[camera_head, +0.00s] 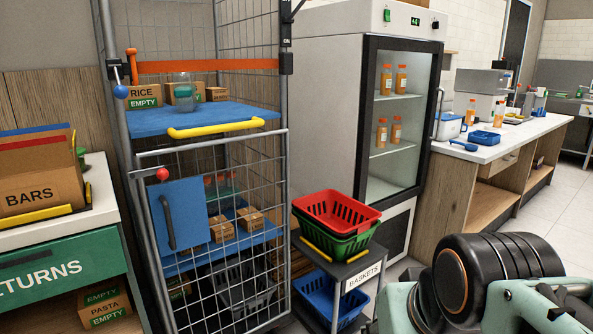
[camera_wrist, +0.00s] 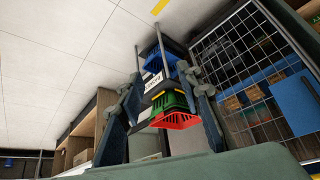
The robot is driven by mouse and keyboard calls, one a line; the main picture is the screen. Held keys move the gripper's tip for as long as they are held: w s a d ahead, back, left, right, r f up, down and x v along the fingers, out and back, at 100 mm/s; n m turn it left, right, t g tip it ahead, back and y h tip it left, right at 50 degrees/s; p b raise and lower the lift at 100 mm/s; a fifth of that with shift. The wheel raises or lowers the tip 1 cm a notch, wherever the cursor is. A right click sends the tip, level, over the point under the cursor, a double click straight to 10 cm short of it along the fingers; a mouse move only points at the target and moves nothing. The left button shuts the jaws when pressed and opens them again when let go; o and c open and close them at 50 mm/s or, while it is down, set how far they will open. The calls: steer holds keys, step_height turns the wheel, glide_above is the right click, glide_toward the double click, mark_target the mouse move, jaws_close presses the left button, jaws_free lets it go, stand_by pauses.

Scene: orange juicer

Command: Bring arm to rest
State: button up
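My arm (camera_head: 480,285) shows at the lower right of the head view, with dark and pale-green links. My gripper is not visible in that view. In the wrist view my gripper (camera_wrist: 165,82) has its two dark fingers spread apart with nothing held between them. The baskets stand beyond the gap between the fingers, and the wrist picture is turned nearly upside down.
A wire cage trolley (camera_head: 285,190) stands left of centre. A stand with red basket (camera_head: 335,209) and green basket (camera_head: 325,238) is beside it. A glass-door fridge (camera_head: 330,100) and a juicer counter (camera_head: 500,147) are behind my arm. Floor (camera_head: 567,215) is clear at right.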

step_height(320, 180, up, 33)
steer(key=s+p, duration=0.3)
steer(key=p, duration=3.2)
steer(key=shift+a+g, duration=0.25)
steer(key=shift+g, duration=0.15)
steer(key=shift+c, duration=0.6)
